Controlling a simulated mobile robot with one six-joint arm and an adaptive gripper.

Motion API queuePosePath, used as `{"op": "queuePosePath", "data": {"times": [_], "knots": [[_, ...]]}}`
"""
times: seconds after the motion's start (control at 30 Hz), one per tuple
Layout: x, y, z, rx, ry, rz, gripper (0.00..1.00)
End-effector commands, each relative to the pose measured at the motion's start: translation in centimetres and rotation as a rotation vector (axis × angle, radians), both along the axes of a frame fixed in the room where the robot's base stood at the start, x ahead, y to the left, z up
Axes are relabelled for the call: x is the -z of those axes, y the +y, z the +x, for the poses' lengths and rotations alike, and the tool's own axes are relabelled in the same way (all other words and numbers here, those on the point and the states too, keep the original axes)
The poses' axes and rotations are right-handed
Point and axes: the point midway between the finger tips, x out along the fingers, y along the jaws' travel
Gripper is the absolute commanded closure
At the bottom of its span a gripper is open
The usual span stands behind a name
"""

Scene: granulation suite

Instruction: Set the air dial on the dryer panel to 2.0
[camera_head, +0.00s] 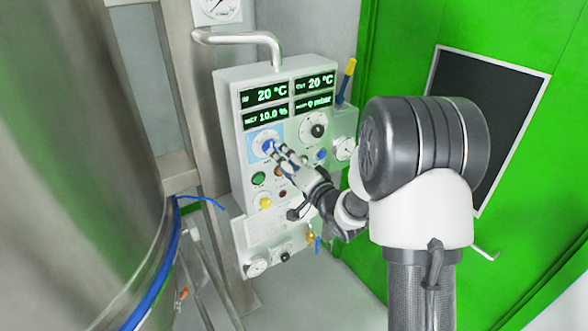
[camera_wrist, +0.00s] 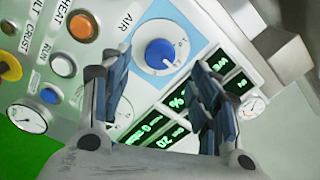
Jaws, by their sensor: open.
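The dryer panel (camera_head: 240,160) is a white box with green digital readouts on its front. The air dial (camera_wrist: 160,53) has a blue knob on a white scale disc, set on a light blue patch beside the word AIR. In the head view the dial (camera_head: 267,144) sits below the left readouts, with its lower right edge close to my fingers. My gripper (camera_head: 280,152) is open in front of the panel. In the wrist view my gripper (camera_wrist: 160,95) has its fingers spread, and the blue knob lies beyond the gap between them. The dial's exact setting is too small to read.
A second dial (camera_head: 313,125) with a dark knob is to the right. Green (camera_head: 259,178) and yellow (camera_head: 265,202) buttons sit below. A yellow-handled tool (camera_head: 347,75) stands at the panel's right side. A large steel vessel (camera_head: 70,170) fills the left; a green door (camera_head: 400,60) is behind.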

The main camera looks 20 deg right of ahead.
Motion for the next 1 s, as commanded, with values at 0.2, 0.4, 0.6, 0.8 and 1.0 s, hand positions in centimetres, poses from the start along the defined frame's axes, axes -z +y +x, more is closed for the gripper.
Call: {"op": "queuePosePath", "data": {"times": [0.2,0.4,0.6,0.8,1.0], "knots": [[0.0,-1.3,-3.7,0.003,0.001,0.001,0.44],[0.0,-1.7,-5.1,0.001,0.000,0.000,0.44],[0.0,-1.7,-5.1,0.000,0.000,0.000,0.44],[-0.1,-1.7,-5.1,0.012,0.009,-0.033,0.44],[-0.4,-2.6,-6.0,0.111,0.106,-0.311,0.44]]}}
